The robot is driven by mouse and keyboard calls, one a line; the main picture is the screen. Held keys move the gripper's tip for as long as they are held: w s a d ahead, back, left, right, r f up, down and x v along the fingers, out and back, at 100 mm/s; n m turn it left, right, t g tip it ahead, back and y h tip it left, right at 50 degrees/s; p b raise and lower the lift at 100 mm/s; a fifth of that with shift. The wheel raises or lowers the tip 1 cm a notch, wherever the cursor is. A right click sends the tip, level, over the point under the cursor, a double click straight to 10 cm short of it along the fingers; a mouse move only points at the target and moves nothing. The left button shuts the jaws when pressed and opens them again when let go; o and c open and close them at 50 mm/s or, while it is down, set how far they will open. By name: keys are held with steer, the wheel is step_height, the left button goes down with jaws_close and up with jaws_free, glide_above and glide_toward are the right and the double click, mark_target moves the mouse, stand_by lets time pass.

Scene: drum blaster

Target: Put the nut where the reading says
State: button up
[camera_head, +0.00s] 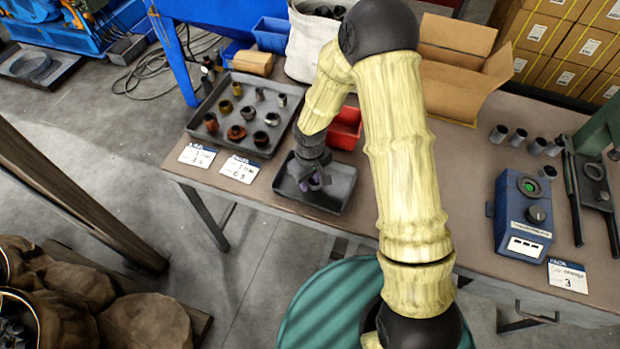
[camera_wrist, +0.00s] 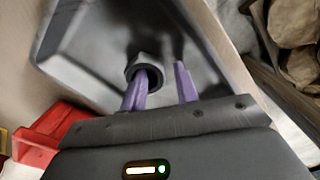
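A dark ring-shaped nut (camera_wrist: 143,68) lies in the small dark tray (camera_wrist: 95,88) in the wrist view. My gripper (camera_wrist: 163,82) is open, its purple fingers spread apart. The left finger overlaps the nut's opening; I cannot tell if it is inside it or touching. The right finger is clear of the nut. In the head view my gripper (camera_head: 314,182) is low over the small tray (camera_head: 338,192), and the nut is hard to make out there. A blue meter (camera_head: 523,212) with a green round window and a pale display stands at right; its reading is too small to read.
A larger grey tray (camera_head: 225,92) holds several ring and cylinder parts. White cards (camera_head: 240,168) lie before the trays, and another card (camera_head: 567,276) by the meter. A red bin (camera_head: 345,128), open cardboard box (camera_head: 455,75) and several grey cylinders (camera_head: 518,138) stand behind.

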mark_target(310, 182)
step_height(310, 182, up, 13)
steer(key=shift+f+p, duration=0.2)
steer(key=shift+p, duration=0.1)
stand_by(0.7)
steer(key=s+d+r+m+t, duration=0.1)
steer(key=s+d+r+m, duration=0.2)
steer(key=d, duration=0.4)
steer(key=s+d+r+m+t, duration=0.1)
steer(key=s+d+r+m, duration=0.3)
steer(key=s+d, duration=0.4)
steer(key=shift+r+m+t, duration=0.3)
steer(key=shift+r, duration=0.2)
steer(key=shift+s, duration=0.1)
steer(key=shift+r, duration=0.1)
